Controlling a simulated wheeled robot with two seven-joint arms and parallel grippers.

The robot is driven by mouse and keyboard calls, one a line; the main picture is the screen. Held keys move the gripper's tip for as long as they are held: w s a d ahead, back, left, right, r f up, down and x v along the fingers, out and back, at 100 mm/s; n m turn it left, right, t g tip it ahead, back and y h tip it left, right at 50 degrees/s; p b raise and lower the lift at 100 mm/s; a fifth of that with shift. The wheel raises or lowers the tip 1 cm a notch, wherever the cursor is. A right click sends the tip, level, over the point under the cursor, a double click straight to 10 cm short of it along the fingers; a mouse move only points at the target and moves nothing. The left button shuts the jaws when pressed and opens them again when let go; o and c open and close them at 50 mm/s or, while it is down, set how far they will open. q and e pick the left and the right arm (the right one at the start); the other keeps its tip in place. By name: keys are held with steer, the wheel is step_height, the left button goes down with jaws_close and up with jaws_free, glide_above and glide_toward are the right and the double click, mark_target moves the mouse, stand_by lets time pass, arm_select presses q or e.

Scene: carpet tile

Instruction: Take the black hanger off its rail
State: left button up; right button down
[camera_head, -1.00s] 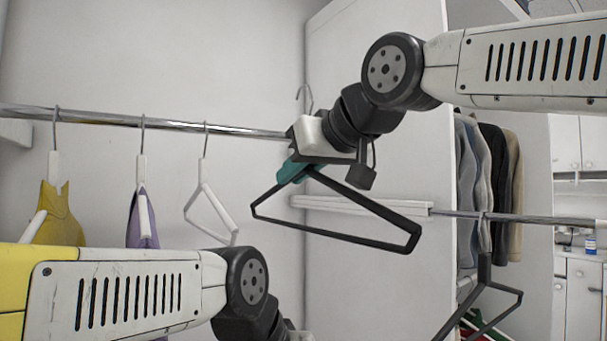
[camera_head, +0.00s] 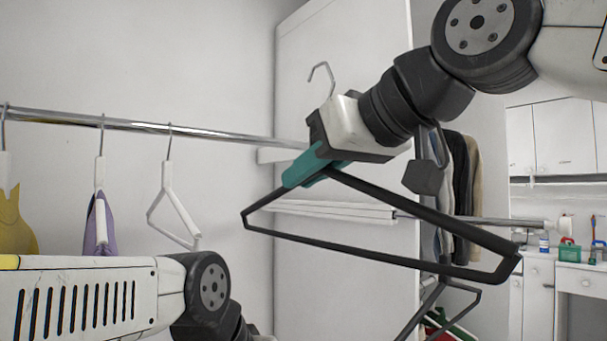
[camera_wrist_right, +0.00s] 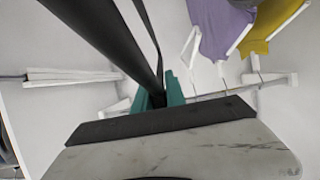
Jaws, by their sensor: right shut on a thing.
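The black hanger (camera_head: 380,254) hangs tilted from my right gripper (camera_head: 316,168), whose teal fingers are shut on it near its neck. Its metal hook (camera_head: 322,76) sticks up above the gripper and appears clear of the chrome rail (camera_head: 215,134), which passes behind the gripper. In the right wrist view the black hanger (camera_wrist_right: 118,48) runs between the teal fingers (camera_wrist_right: 158,94). My left arm comes in at the lower left, and its gripper is out of the picture.
White hangers hang on the rail, one bare (camera_head: 172,205), one with a purple garment (camera_head: 100,225), one with a yellow garment (camera_head: 15,225). Another black hanger (camera_head: 455,287) and dark clothes (camera_head: 462,190) hang on a second rail (camera_head: 480,222) at right. A white panel (camera_head: 345,60) stands behind.

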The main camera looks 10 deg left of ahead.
steer(key=s+d, duration=0.4)
steer(key=d, duration=0.1)
steer(key=s+d, duration=0.9)
steer(key=d, duration=0.1)
steer(key=shift+s+d, duration=0.15)
steer(key=shift+d, duration=0.15)
stand_by(0.5)
